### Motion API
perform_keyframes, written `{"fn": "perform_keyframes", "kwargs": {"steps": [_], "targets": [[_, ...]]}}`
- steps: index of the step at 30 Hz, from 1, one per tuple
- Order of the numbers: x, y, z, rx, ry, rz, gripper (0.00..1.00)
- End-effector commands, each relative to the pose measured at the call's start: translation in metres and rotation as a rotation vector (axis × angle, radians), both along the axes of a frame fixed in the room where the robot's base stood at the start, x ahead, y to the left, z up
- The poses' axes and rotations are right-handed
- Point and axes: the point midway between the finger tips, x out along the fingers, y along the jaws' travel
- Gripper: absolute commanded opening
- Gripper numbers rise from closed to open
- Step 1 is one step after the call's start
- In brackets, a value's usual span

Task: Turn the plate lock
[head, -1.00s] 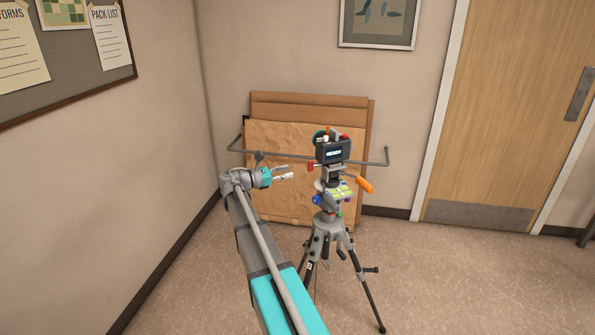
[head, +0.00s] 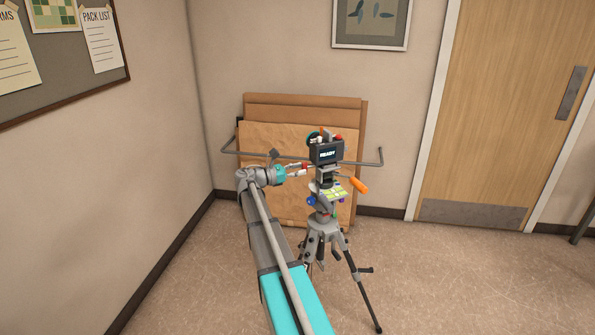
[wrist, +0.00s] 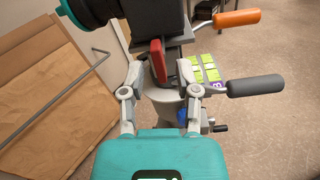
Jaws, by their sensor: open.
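The plate lock appears to be the red lever (wrist: 157,60) on the side of the tripod head, just under the camera body. My gripper (wrist: 162,73) is open, with one finger on each side of the red lever in the wrist view. I cannot tell whether either finger touches it. In the head view, my gripper (head: 302,170) is at the left side of the tripod head, below the small camera (head: 327,152) whose screen reads READY. The tripod (head: 324,232) stands upright on the floor.
Orange (wrist: 237,18) and dark grey (wrist: 254,85) handles stick out right of the tripod head. A grey bent rail (head: 245,154) runs behind it, before brown boards (head: 300,112) leaning on the wall.

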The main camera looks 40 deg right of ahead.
Motion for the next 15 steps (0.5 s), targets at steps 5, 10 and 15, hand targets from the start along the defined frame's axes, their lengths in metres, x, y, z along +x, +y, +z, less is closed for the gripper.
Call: {"fn": "perform_keyframes", "kwargs": {"steps": [5, 10, 15], "targets": [[-0.0001, -0.0009, 0.0001, 0.000, 0.000, 0.000, 0.41], [-0.0005, -0.0040, 0.0002, 0.000, 0.000, 0.000, 0.41], [-0.0009, -0.0062, 0.0002, 0.000, 0.000, 0.001, 0.41]]}}
